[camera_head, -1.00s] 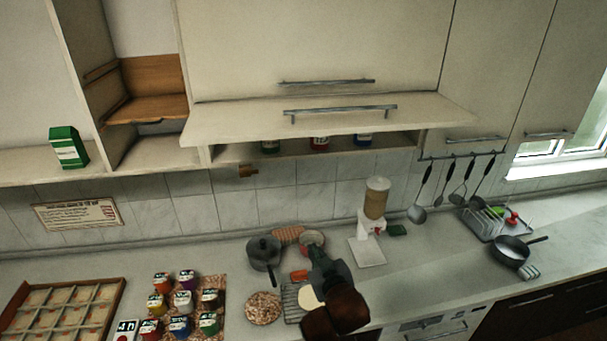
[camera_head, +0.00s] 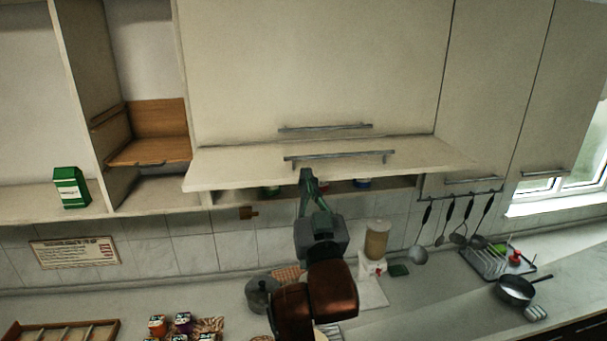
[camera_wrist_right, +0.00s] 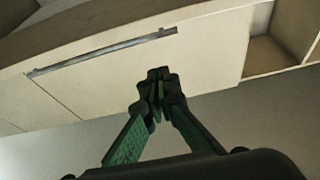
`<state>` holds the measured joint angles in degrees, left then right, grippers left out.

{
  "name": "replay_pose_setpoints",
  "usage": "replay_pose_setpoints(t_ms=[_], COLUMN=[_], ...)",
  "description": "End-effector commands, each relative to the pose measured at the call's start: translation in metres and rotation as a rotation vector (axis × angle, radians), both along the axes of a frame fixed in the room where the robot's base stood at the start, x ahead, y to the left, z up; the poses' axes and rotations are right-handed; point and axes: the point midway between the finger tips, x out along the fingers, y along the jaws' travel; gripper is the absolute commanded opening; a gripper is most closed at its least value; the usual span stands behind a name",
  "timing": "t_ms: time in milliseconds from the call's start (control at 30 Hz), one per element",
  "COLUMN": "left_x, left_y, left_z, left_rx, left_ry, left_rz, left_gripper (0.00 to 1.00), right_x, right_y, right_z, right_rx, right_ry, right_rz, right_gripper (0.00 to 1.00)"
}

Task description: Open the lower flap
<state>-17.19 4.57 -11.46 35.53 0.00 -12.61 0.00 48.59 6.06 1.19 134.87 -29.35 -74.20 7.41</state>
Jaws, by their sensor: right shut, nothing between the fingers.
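The lower flap (camera_head: 235,168) of the wall cabinet is tilted outward, with a gap under it showing the shelf and jars. It carries a long metal bar handle (camera_head: 340,156). My right gripper (camera_head: 306,174) is shut and empty, at the flap's lower edge just below the handle. In the right wrist view the shut fingertips (camera_wrist_right: 158,76) are in front of the cream flap (camera_wrist_right: 100,85), below its handle (camera_wrist_right: 105,50). I cannot tell whether the fingers touch the flap. My left gripper is not in view.
The upper door (camera_head: 310,60) with its own handle is closed above the flap. A green carton (camera_head: 70,187) stands on the open shelf at left. A dispenser (camera_head: 377,240), a pot (camera_head: 262,292) and a pan (camera_head: 516,288) stand on the counter below.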

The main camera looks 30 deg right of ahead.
Motion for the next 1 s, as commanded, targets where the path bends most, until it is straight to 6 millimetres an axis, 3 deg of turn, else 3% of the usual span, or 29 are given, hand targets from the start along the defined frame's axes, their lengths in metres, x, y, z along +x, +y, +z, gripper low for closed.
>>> replay_pose_setpoints(t_ms=[200,267,533,1000], left_x=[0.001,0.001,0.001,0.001], left_y=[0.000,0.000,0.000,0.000], left_z=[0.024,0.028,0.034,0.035], left_rx=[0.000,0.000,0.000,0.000], left_ry=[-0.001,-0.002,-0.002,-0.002], left_rz=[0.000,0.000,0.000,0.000], left_gripper=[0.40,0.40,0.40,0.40], right_x=[0.042,0.049,0.048,0.047], right_y=[-0.016,-0.018,-0.017,-0.017], right_z=[0.020,0.018,-0.016,-0.022], right_rx=[-0.002,0.001,0.001,0.000], right_ry=[0.005,0.006,0.005,0.001], right_rz=[-0.003,-0.002,0.000,0.000], right_gripper=[0.00,0.00,0.00,0.00])
